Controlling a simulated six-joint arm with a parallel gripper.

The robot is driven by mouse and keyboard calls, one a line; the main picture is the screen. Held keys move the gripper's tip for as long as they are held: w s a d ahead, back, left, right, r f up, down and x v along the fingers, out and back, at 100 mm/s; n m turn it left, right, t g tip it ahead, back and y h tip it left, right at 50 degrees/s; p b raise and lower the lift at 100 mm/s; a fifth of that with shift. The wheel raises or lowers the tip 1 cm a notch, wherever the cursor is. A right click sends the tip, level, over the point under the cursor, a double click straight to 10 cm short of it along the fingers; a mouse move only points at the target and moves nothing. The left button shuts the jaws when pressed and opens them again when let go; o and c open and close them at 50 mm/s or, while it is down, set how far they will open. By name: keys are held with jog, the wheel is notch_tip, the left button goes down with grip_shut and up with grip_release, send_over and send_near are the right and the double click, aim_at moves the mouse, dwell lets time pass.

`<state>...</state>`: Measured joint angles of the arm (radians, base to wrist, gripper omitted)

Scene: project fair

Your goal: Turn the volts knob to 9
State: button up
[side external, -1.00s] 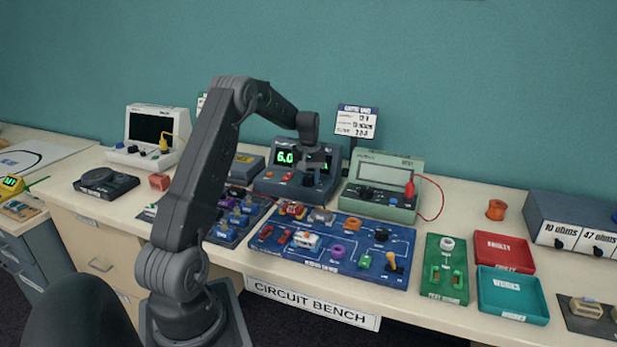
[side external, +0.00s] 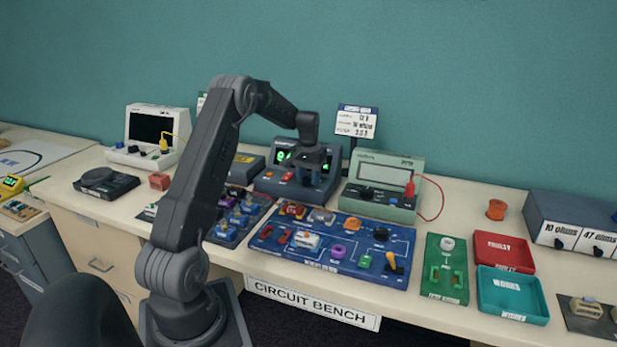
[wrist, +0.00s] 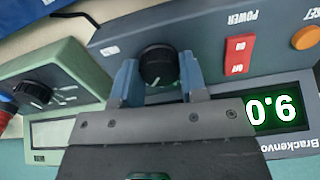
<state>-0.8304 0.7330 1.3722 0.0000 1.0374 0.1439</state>
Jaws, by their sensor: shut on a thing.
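The power supply is a dark blue-grey box at the back of the bench, with a green lit display (side external: 284,156). In the wrist view the panel is upside down, and its display (wrist: 270,110) seems to read 9.0. The volts knob (wrist: 158,64) is round, black and ridged, with a pale mark on its lower edge. My gripper (wrist: 158,75) has its two blue-grey fingers shut on the knob from both sides. In the side view my gripper (side external: 308,178) is down at the panel's right part and hides the knob and some of the display.
A red power switch (wrist: 240,55) and an orange reset button (wrist: 306,38) sit beside the knob. A green meter (side external: 385,185) with its own black dial stands close on the right. A blue circuit board (side external: 335,250) with several parts lies in front.

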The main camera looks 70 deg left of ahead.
aim_at(308, 178)
dwell(0.3)
jog(key=shift+r, duration=0.1)
jog(key=o, duration=0.9)
notch_tip(308, 178, up, 14)
jog(key=shift+f, duration=0.15)
dwell(0.4)
